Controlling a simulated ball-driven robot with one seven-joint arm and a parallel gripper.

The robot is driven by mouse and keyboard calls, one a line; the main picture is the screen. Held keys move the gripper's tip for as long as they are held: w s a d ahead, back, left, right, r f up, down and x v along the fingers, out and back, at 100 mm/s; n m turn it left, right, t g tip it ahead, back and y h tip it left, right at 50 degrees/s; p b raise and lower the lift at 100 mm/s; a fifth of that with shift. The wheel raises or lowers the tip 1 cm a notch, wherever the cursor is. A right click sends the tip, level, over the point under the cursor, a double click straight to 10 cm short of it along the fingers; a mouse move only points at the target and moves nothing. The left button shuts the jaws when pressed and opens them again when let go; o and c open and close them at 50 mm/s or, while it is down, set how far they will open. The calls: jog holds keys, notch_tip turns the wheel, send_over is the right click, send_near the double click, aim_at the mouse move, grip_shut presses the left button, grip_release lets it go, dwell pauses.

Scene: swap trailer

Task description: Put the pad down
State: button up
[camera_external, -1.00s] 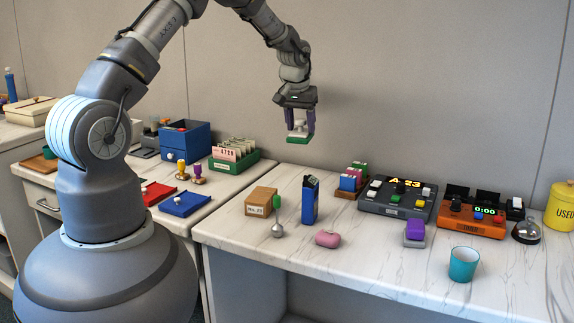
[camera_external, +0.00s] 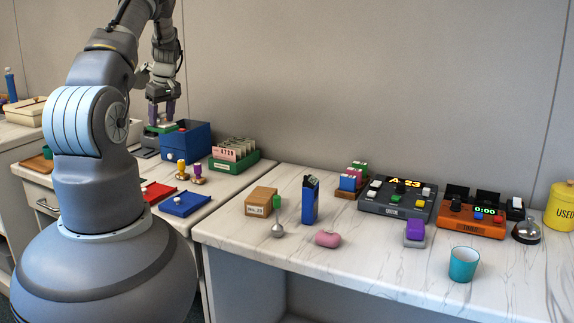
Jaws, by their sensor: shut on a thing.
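My gripper (camera_external: 161,116) is shut on the green pad (camera_external: 161,128), which has a pale grip on top in the earlier view. The pad hangs level below my fingers, over the back of the left counter, close to the left side of the blue box (camera_external: 188,142). I cannot tell whether the pad's underside touches anything. Part of the gripper's surroundings is hidden by my arm.
A dark grey item (camera_external: 146,152) lies below and left of the pad. A green card tray (camera_external: 234,160), stamps (camera_external: 198,175), a red pad (camera_external: 158,194) and a blue pad (camera_external: 187,204) stand nearby. The marble counter (camera_external: 350,265) holds several items.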

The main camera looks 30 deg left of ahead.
aim_at(159, 125)
jog(key=s+a, duration=0.1)
jog(key=s+a+n, duration=0.1)
jog(key=shift+a+r, duration=0.1)
jog(key=shift+a, duration=0.3)
notch_tip(159, 125, down, 4)
jog(key=shift+d, duration=0.1)
notch_tip(159, 125, down, 11)
jog(key=b, duration=0.3)
jog(key=shift+w+b, duration=0.15)
jog(key=shift+b, duration=0.15)
jog(key=o, duration=1)
jog(key=shift+o, duration=0.2)
jog(key=p+v, duration=0.4)
jog(key=v, duration=0.8)
jog(key=shift+d, duration=0.1)
